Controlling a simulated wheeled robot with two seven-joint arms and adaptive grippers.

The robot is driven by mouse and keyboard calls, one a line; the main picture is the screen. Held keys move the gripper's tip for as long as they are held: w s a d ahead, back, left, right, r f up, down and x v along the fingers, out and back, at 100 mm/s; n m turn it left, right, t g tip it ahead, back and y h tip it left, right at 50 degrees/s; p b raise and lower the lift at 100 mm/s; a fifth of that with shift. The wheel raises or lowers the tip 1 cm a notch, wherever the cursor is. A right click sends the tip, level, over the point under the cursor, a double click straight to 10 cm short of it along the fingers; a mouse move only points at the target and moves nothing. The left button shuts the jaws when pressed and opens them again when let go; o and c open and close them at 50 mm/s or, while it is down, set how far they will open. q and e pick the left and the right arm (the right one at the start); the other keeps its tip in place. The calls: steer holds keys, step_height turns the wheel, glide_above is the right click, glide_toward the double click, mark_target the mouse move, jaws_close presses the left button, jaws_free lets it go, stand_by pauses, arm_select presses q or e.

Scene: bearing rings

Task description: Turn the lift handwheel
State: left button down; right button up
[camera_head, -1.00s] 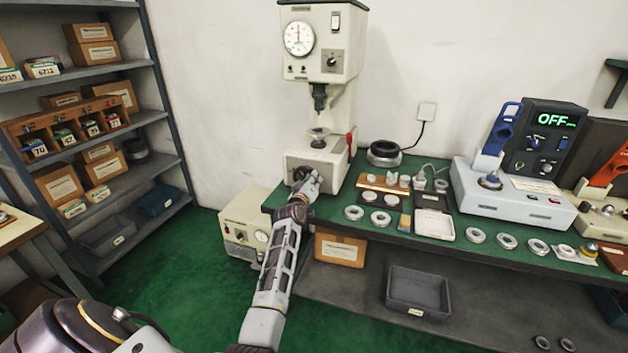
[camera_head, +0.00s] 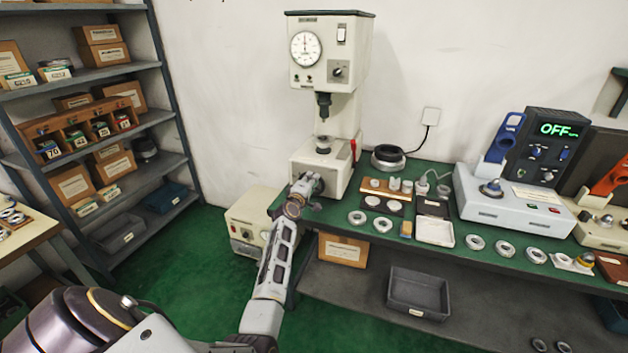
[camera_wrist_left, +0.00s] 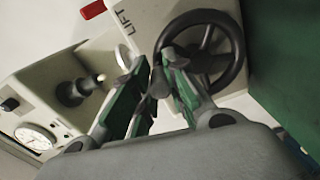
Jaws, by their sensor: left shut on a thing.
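The lift handwheel (camera_wrist_left: 238,62) is a dark spoked wheel on the front of a cream machine base, with the word LIFT printed beside it in the left wrist view. My left gripper (camera_wrist_left: 157,72) is at the wheel's near left side, its green-padded fingers shut on the wheel's grip. The fingers hide part of the rim. In the head view my left gripper (camera_head: 312,182) reaches the front of the bench press (camera_head: 325,55) and mostly hides the wheel. My right gripper is not in view.
A green-topped bench (camera_head: 455,240) holds bearing rings (camera_head: 475,242), a black ring (camera_head: 388,157) and a tester reading OFF (camera_head: 545,145). Shelves (camera_head: 95,75) stand at the left; the green floor between is clear.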

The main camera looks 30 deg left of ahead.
arm_select(q)
steer(key=shift+s+a+r+n, duration=0.1)
steer(key=shift+a+n, duration=0.3)
steer(key=shift+n, duration=0.4)
steer(key=c, duration=1.3)
jaws_free()
steer(key=shift+c, duration=0.2)
steer(key=v, duration=1.2)
steer(key=shift+f, duration=0.2)
